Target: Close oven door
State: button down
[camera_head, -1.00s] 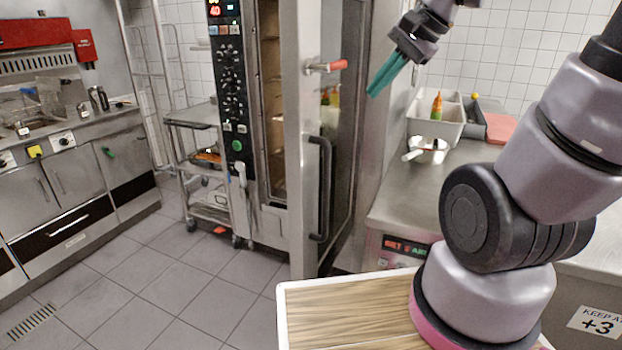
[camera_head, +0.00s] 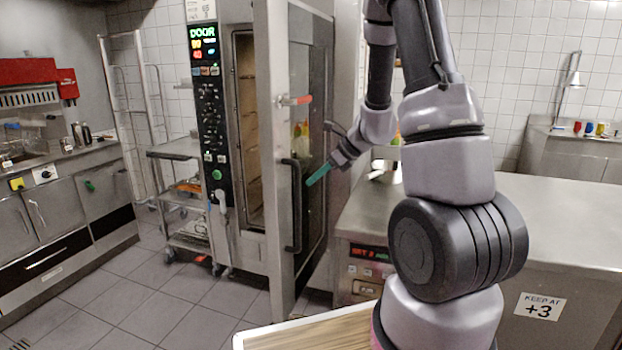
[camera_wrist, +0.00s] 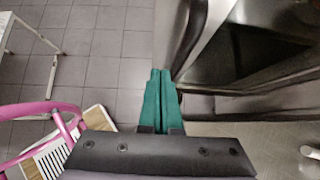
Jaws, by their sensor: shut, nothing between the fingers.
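The oven door (camera_head: 274,160) stands open, swung out toward me, with its steel edge facing me and a dark glass pane (camera_head: 318,120) on its right side. A black vertical handle (camera_head: 296,205) and a red-tipped latch lever (camera_head: 295,100) are on it. The oven cavity (camera_head: 248,130) shows left of the door. My gripper (camera_head: 316,176), with green fingers, is shut and empty, just right of the handle in the picture. In the wrist view the shut fingers (camera_wrist: 160,82) lie beside a dark surface on the right; I cannot tell whether they touch it.
A steel counter (camera_head: 570,210) stands to the right, with a control panel (camera_head: 368,262) on its front. A wheeled rack (camera_head: 185,215) stands left of the oven. The tiled floor (camera_head: 120,300) in front left is open.

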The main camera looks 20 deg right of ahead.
aim_at(279, 196)
jog(key=x, duration=0.7)
jog(key=shift+w+a+f, duration=0.1)
jog(key=shift+a, duration=0.1)
jog(key=shift+w+a, duration=0.75)
jog(key=shift+a, duration=0.2)
jog(key=shift+w+a, duration=0.4)
